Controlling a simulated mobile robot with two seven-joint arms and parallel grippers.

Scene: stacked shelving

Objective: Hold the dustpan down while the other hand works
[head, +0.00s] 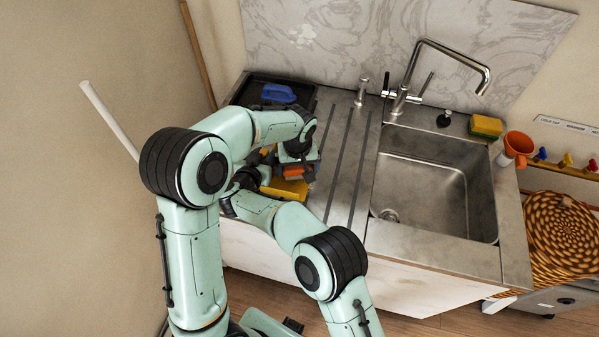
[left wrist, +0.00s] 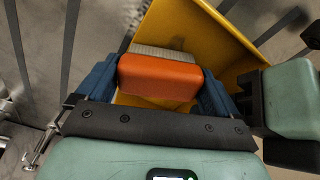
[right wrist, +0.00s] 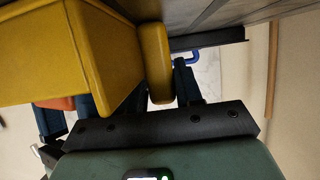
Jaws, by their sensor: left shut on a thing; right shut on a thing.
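The yellow dustpan (head: 290,188) lies on the drainer left of the sink, partly hidden by my arms. It also shows in the left wrist view (left wrist: 185,28) and the right wrist view (right wrist: 35,60). My right gripper (right wrist: 140,90) is shut on the dustpan's yellow handle (right wrist: 156,62). In the head view its fingers are mostly hidden behind the left arm. My left gripper (left wrist: 160,85) is shut on an orange brush (left wrist: 160,77) with pale bristles (left wrist: 160,52), over the dustpan. The brush also shows in the head view (head: 301,171). Whether the bristles touch the pan is unclear.
A dark tray (head: 240,93) with a blue-handled object (head: 278,93) stands at the back left. The steel sink (head: 440,200) with its tap (head: 440,45) is to the right. A sponge (head: 486,125) and orange funnel (head: 519,144) stand beside it.

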